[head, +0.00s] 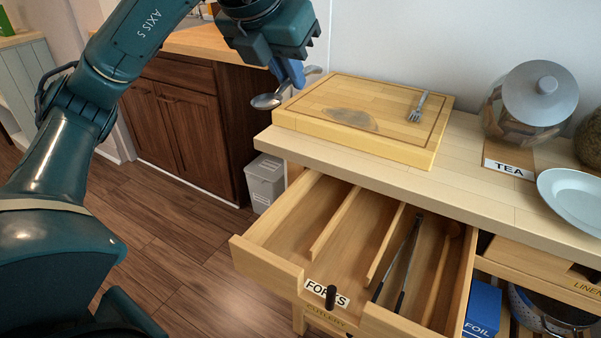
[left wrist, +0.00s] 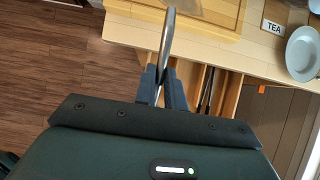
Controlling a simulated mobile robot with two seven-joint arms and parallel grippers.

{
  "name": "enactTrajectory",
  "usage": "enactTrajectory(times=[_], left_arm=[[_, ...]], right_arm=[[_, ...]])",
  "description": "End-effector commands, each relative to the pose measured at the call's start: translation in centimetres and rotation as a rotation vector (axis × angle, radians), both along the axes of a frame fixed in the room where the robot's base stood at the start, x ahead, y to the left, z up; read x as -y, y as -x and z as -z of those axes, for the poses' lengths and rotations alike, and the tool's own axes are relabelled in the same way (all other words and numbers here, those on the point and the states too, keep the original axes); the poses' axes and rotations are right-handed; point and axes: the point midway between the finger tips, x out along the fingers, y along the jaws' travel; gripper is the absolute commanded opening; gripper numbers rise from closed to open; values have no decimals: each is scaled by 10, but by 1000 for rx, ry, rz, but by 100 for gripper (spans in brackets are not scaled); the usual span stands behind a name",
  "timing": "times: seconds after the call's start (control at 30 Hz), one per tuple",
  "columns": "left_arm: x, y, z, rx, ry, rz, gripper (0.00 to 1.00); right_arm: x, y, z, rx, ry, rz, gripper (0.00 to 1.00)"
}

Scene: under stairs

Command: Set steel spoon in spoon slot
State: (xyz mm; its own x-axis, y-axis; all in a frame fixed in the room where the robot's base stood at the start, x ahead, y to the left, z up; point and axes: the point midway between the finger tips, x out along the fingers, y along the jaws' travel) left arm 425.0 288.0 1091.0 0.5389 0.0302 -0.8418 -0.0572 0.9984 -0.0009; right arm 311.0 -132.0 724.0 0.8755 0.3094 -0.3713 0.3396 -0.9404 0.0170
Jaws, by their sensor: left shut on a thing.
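My left gripper (head: 292,75) is shut on the steel spoon (head: 266,101), whose bowl hangs out to the left. It is in the air by the left edge of the cutting board. In the left wrist view the spoon (left wrist: 167,42) shows nearly edge-on between the fingers (left wrist: 164,88). The open drawer (head: 262,254) is below and to the right, with wooden dividers (head: 336,222). Its left and middle slots look empty. Black tongs (head: 402,262) and a wooden-handled utensil (head: 440,268) lie at the right. A FORKS label (head: 327,292) is on the front; no spoon label is readable.
A cutting board (head: 300,119) on the counter holds a fork (head: 418,107). A TEA jar (head: 528,100) and a pale plate (head: 575,196) stand to the right. A grey bin (head: 264,182) is on the floor left of the drawer. The space above the drawer is clear.

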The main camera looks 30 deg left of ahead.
Motion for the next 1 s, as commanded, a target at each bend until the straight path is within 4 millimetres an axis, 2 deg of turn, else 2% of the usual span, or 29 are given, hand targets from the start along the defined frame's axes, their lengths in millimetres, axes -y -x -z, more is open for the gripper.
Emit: enactTrajectory(times=[0.03,0.4,0.5,0.7,0.83,1.0], left_arm=[[0,0,-32,0,0,0,0],[0,0,-159,0,0,0,0],[0,0,-187,0,0,0,0],[0,0,-222,-1,0,0,0],[0,0,-230,-1,0,0,0],[0,0,-229,-1,0,0,0]], right_arm=[[1,-1,-23,-16,8,3,35],[13,0,-75,-138,64,27,35],[16,1,-86,-169,77,33,35],[22,11,-87,-264,68,69,35],[24,14,-84,-295,62,84,35],[25,15,-81,-303,61,88,35]])
